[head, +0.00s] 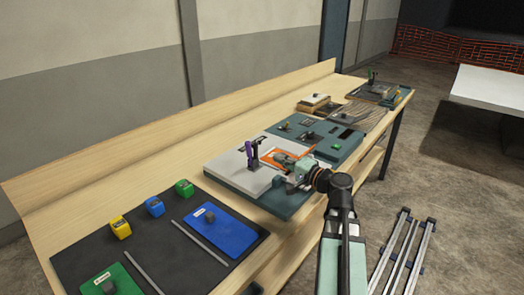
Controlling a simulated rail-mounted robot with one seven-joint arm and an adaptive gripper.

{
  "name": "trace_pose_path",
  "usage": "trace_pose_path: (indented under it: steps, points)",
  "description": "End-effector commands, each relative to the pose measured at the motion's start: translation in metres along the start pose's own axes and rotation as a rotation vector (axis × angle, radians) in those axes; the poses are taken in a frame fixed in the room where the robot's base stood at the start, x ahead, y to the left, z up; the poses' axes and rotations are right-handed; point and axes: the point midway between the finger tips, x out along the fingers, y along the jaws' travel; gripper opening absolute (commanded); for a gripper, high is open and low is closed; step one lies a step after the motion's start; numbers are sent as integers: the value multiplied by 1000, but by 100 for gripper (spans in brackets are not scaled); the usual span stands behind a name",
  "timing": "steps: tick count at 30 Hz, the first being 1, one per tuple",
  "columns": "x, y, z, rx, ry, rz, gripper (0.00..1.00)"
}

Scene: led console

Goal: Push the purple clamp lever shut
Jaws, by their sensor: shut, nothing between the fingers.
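The purple clamp lever (250,149) stands roughly upright on a light grey plate (227,168), beside a dark upright part (257,152). The plate lies on a teal base on the wooden workbench. My gripper (279,158) is shut and empty. It is over the plate's right part, to the right of the lever and a little lower in the picture, with a visible gap between them. An orange-edged panel (302,153) lies behind my gripper, partly hidden by it. The lever's foot is too small to make out clearly.
A dark mat (90,250) at the near left holds yellow, blue and green blocks and a blue plate (214,229). A teal panel with small fittings (345,150) lies beyond the clamp plate. A raised wooden back edge (150,130) runs along the bench.

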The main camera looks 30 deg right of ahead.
Motion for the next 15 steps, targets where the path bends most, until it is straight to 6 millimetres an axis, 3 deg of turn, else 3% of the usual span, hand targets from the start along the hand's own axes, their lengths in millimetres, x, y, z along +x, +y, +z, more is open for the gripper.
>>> trace_pose_path:
  steps: [5,15]
  points:
    - [17,-1,-1,-2,-2,0,0]
    - [72,-1,-2,-1,-2,0,0]
